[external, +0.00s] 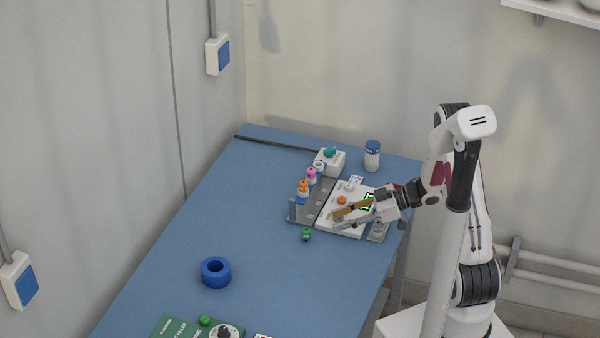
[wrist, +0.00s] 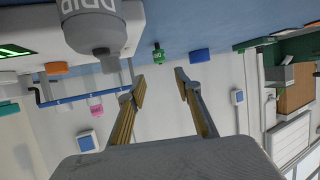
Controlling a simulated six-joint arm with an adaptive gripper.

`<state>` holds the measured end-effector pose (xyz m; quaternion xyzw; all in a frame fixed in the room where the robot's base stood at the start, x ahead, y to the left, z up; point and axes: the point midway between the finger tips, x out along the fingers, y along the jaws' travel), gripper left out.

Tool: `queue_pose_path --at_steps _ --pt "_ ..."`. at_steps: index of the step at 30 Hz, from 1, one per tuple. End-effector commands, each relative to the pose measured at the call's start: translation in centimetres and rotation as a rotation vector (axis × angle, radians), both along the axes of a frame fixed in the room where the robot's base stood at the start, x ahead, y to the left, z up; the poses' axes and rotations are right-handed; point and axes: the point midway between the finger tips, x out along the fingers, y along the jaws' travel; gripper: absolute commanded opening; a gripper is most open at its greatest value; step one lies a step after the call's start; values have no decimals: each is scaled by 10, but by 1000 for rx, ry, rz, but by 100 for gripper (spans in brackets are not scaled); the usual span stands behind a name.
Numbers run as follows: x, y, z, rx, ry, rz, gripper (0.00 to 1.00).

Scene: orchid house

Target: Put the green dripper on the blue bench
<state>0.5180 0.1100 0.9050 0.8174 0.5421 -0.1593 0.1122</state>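The green dripper (external: 306,234) is on the blue bench (external: 262,215), just in front of the grey rack. It also shows in the wrist view (wrist: 158,54), small and beyond my fingertips. I cannot tell whether it stands or is tilted. My gripper (external: 345,217) is above the white device, to the right of the green dripper and apart from it. In the wrist view its two fingers (wrist: 161,86) are spread with nothing between them.
The white device (external: 340,222) has a lit green display. Orange (external: 304,187) and pink (external: 311,174) drippers stand along the grey rack (external: 300,211). A white-blue jar (external: 372,156) stands behind. A blue ring (external: 216,272) and green box (external: 172,328) lie toward the front. Mid-bench is clear.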

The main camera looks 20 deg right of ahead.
Motion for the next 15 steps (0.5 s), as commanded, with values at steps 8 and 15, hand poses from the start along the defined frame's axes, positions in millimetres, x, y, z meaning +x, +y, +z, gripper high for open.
queue_pose_path --at_steps 8,15 --pt "-3 -7 3 0 1 0 34" --pt "-3 -7 3 0 1 0 34"
